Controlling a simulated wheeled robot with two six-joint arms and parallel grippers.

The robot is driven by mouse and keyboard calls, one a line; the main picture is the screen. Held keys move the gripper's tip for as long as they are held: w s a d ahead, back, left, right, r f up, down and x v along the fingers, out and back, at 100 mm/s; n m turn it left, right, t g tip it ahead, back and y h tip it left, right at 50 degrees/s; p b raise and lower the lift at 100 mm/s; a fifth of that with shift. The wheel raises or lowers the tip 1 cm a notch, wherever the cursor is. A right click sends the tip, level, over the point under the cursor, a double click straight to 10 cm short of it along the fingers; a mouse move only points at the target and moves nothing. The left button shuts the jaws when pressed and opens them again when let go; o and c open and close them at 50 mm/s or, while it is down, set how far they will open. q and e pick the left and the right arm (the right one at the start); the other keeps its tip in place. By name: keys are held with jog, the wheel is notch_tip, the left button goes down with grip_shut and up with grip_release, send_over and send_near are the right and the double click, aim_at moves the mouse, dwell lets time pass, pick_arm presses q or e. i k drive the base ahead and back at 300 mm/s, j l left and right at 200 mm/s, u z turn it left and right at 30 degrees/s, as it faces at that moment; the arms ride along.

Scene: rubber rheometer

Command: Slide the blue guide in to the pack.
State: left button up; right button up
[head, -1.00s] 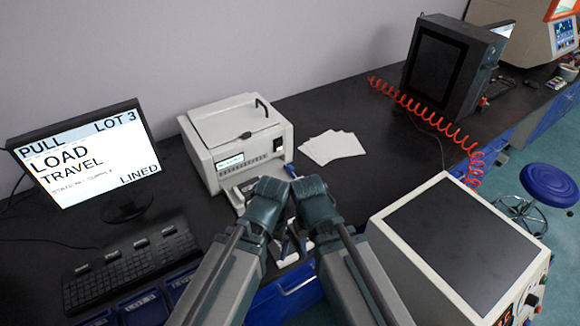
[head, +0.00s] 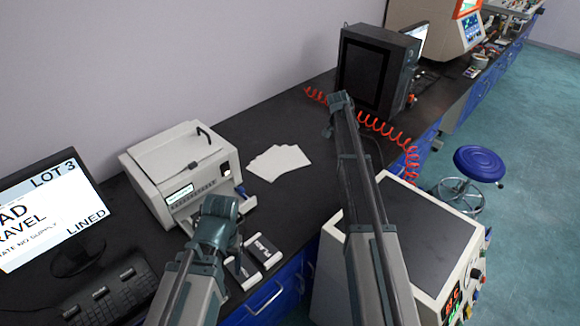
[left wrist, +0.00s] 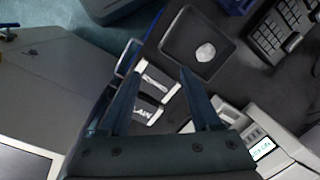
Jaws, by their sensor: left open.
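A small blue part (head: 241,190), which looks like the guide, sits at the right end of the white benchtop machine's (head: 180,170) front tray. I cannot make out a pack; the tray's inside is partly behind my left arm. My left gripper (head: 229,250) is in front of the machine, above the bench's front edge. In the left wrist view my left gripper (left wrist: 160,95) is open and empty, with two labelled black blocks (left wrist: 157,80) beyond its fingers. My right gripper (head: 332,124) is far off over the bench; its fingers are too small to judge.
Several white sheets (head: 278,162) lie right of the machine. A red coiled hose (head: 390,132) runs behind my right arm. A monitor (head: 50,215) and keyboard (head: 115,290) are at left. A grey-topped instrument (head: 425,240) stands at right. A black tray (left wrist: 190,68) holds a pale lump.

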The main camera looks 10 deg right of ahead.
aim_at(240, 190)
jog(key=k+l+u, duration=0.1)
jog(key=l+u, duration=0.3)
jog(key=k+l+u, duration=0.15)
jog(key=u, duration=0.2)
jog(key=k+l+u, duration=0.15)
jog(key=u, duration=0.25)
jog(key=k+l+u, duration=0.2)
jog(key=u, duration=0.15)
